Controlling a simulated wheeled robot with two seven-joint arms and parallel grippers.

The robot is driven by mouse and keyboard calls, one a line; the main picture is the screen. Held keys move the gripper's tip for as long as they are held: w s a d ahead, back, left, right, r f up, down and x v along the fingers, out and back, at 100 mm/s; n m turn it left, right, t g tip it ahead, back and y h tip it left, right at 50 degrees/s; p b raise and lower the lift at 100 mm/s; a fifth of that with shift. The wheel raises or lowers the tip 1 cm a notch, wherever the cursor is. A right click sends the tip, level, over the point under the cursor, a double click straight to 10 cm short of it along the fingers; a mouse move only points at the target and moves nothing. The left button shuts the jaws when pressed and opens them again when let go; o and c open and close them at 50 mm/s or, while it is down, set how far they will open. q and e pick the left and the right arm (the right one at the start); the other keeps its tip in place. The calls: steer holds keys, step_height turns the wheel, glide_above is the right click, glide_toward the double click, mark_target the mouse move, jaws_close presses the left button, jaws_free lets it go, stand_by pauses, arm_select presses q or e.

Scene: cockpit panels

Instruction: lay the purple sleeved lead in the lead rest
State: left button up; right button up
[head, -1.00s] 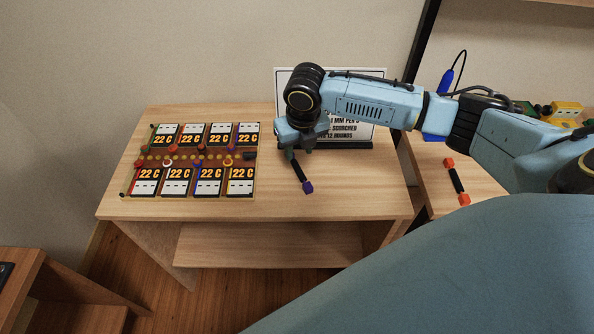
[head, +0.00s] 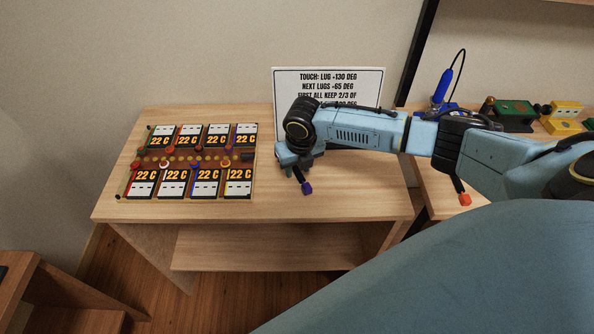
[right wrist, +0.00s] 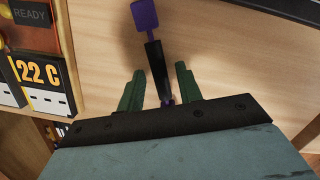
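The purple sleeved lead (head: 306,188) lies on the wooden table, a black sleeve with purple ends. In the head view only its near part shows below my right gripper (head: 295,166). In the right wrist view, the lead's black sleeve (right wrist: 156,65) runs between the two green fingers of my right gripper (right wrist: 159,88). The fingers are apart, with a gap on each side of the lead. One purple end points away; the other is close to the palm, partly hidden. I cannot make out the lead rest. My left gripper is out of view.
A board with several "22 C" displays (head: 160,187) lies left on the table. A sign (head: 330,78) stands behind my right arm. On the right table are an orange-ended lead (head: 464,199), a blue tool (head: 442,86) and green and yellow devices. The table front is clear.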

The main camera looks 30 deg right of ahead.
jaws_close()
steer(key=shift+r, duration=0.1)
